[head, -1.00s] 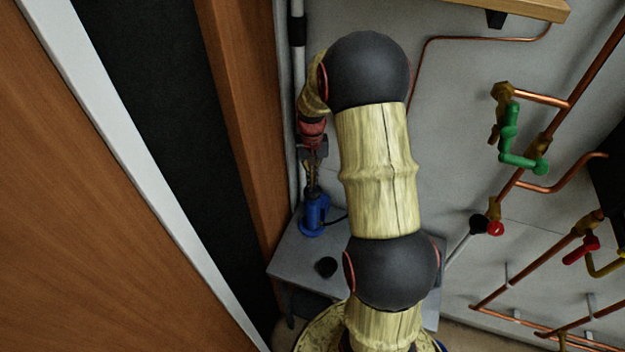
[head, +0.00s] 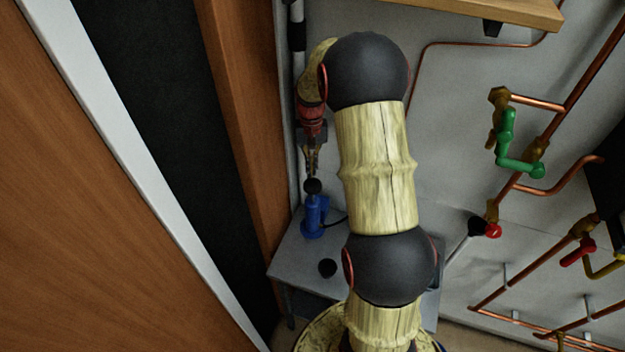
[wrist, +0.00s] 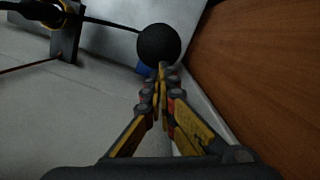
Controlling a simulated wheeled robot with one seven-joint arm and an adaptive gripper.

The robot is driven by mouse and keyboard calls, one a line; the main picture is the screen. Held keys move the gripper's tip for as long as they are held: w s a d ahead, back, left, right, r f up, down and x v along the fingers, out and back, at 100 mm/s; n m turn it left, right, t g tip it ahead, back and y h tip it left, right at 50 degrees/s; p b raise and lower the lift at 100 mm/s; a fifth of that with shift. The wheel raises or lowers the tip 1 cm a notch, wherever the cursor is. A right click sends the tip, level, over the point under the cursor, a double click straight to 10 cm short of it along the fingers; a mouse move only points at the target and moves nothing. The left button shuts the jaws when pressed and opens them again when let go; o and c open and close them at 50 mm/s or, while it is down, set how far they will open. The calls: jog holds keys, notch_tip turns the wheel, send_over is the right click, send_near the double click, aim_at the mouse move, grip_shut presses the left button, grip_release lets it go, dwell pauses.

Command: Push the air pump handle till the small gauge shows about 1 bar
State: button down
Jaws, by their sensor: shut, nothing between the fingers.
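The blue air pump (head: 314,220) stands on the grey table by the wooden frame. Its black ball handle (head: 313,186) shows just above the blue body. My gripper (head: 312,176) is shut and empty, pointing down directly above the ball in the head view. In the wrist view, the ball (wrist: 158,45) lies just beyond my closed fingertips (wrist: 161,68), which overlap its lower edge; I cannot tell whether they touch. A bit of blue pump shows behind the ball. I cannot make out a readable small gauge in either view.
The grey table (head: 290,258) carries a small round black object (head: 327,268). A wooden frame (head: 238,110) runs close on the left. Copper pipes with a green valve handle (head: 507,130) and a red one (head: 578,251) are on the right wall.

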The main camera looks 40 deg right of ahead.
notch_tip(320, 180, up, 9)
jog(key=w, duration=0.1)
jog(key=shift+d, duration=0.3)
jog(key=shift+r, duration=0.1)
dwell(1.3)
